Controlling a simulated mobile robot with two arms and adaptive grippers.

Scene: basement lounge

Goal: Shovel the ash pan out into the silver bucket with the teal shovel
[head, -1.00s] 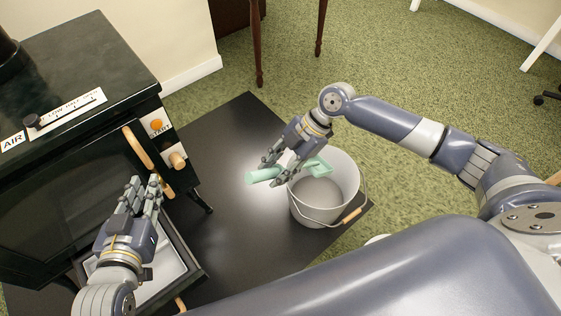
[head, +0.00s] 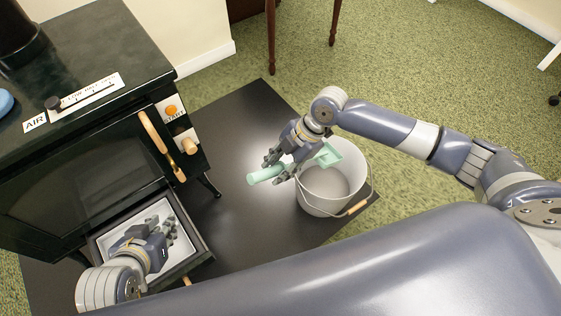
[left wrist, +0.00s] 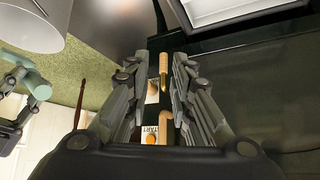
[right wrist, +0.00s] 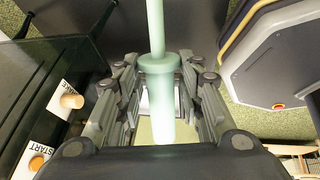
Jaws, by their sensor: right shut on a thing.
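The teal shovel (head: 266,174) is held by its handle in my right gripper (head: 280,163), and its scoop hangs over the rim of the silver bucket (head: 310,208). The shovel handle (right wrist: 160,90) also shows between the fingers in the right wrist view. The bucket stands on the dark floor plate; its visible inside looks empty. The ash pan (head: 104,240) is a pale tray in the open drawer at the stove's foot. My left gripper (head: 165,225) is open and empty above the pan, hiding part of it. In the left wrist view its fingers are apart.
The black stove (head: 80,160) stands at left, with a wooden door handle (head: 152,132), a START button (head: 171,110) and an AIR slider (head: 54,103). The dark floor plate (head: 235,230) is clear between drawer and bucket. Table legs (head: 271,40) stand behind.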

